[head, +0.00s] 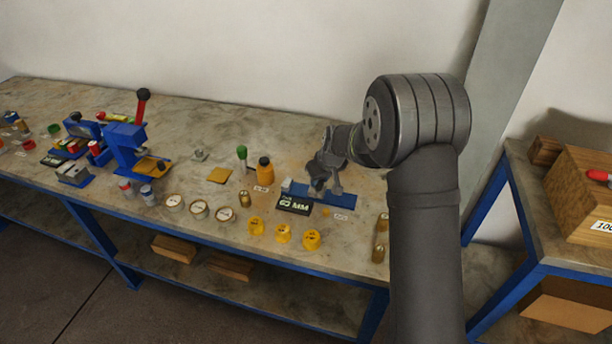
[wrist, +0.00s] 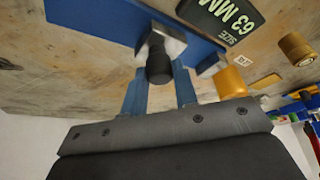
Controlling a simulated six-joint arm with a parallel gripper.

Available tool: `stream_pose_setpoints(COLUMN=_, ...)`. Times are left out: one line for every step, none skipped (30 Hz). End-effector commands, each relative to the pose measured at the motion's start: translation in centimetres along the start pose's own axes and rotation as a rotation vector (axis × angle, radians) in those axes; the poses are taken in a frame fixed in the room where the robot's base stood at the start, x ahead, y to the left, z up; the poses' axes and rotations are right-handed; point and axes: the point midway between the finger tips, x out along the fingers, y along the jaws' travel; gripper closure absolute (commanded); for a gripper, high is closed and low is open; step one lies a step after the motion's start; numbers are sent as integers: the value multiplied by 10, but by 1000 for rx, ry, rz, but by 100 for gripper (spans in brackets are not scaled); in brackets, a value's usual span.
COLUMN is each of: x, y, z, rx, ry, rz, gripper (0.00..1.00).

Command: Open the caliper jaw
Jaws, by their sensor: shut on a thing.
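The caliper is a flat blue bar (head: 350,209) lying on the bench, with a small light block (head: 286,185) at its left end. In the wrist view its blue bar (wrist: 95,12) carries a grey sliding jaw (wrist: 172,42) with a dark round knob (wrist: 158,62). A pale block (wrist: 210,65) sits apart from the jaw near the bar's edge. My gripper (head: 324,191) is low over the bar, and in the wrist view (wrist: 160,80) its two fingers are shut on the jaw's knob, one on each side. The fingertips' exact contact is partly hidden.
Yellow caps (head: 283,233), round gauges (head: 199,210), an orange bottle (head: 265,170) and brass cylinders (head: 378,253) stand nearby. The bench behind is mostly clear.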

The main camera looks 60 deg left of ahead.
Motion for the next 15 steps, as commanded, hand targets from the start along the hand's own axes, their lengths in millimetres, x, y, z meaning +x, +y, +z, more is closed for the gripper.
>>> stream_pose_setpoints(x=-2, y=3, z=2, rx=0, ry=2, rz=1, gripper=100)
stream_pose_setpoints(x=-2, y=4, z=4, rx=0, ry=1, rz=1, gripper=100)
stream_pose_setpoints(x=-2, y=5, z=4, rx=-1, ry=1, rz=1, gripper=100)
stream_pose_setpoints(x=-2, y=5, z=5, rx=-1, ry=1, rz=1, gripper=100)
stream_pose_setpoints(x=-2, y=5, z=5, rx=-1, ry=2, rz=1, gripper=100)
stream_pose_setpoints(x=-2, y=5, z=5, rx=-1, ry=2, rz=0, gripper=100)
stream_pose_setpoints(x=-2, y=5, z=4, rx=-1, ry=2, rz=0, gripper=100)
stream_pose_setpoints(x=-2, y=5, z=4, rx=-1, ry=2, rz=0, gripper=100)
stream_pose_setpoints(x=-2, y=5, z=4, rx=-1, ry=2, rz=0, gripper=100)
stream_pose_setpoints(x=-2, y=5, z=4, rx=-1, ry=2, rz=0, gripper=100)
stream_pose_setpoints(x=-2, y=5, z=4, rx=-1, ry=2, rz=0, gripper=72)
stream_pose_setpoints(x=-2, y=5, z=4, rx=-1, ry=2, rz=0, gripper=64)
stream_pose_setpoints(x=-2, y=5, z=4, rx=-1, ry=2, rz=0, gripper=58)
stream_pose_setpoints(x=-2, y=5, z=4, rx=-1, ry=2, rz=0, gripper=52)
stream_pose_setpoints(x=-2, y=5, z=4, rx=-1, ry=2, rz=0, gripper=52)
